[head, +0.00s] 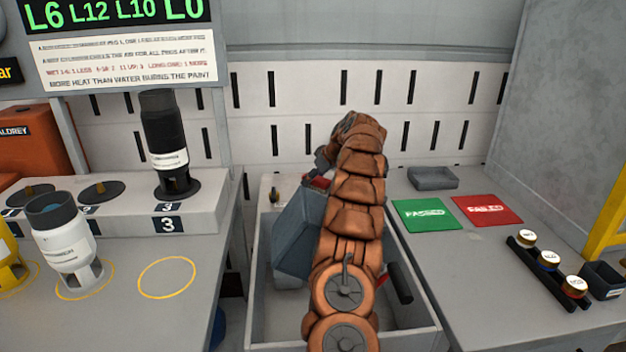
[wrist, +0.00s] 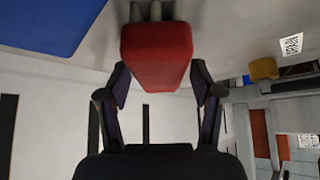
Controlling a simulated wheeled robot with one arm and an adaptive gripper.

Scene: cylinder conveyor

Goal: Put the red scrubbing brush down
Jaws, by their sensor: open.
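The red scrubbing brush (wrist: 155,55) is a red block with grey tufts at its top edge in the wrist view. It sits between the two spread fingers of my gripper (wrist: 160,80), with gaps showing at its sides. In the head view a small red patch, likely the brush (head: 318,183), shows at the top of a blue-grey box, left of my arm. My arm hides most of my gripper there. I cannot tell what the brush rests on.
The blue-grey box (head: 297,235) stands tilted in a grey open bin (head: 262,320). A black-handled thing (head: 400,284) lies in its right side. A green PASSED mat (head: 425,216), red FAILED mat (head: 487,210) and grey tray (head: 433,178) are at right. A black cylinder (head: 163,135) stands left.

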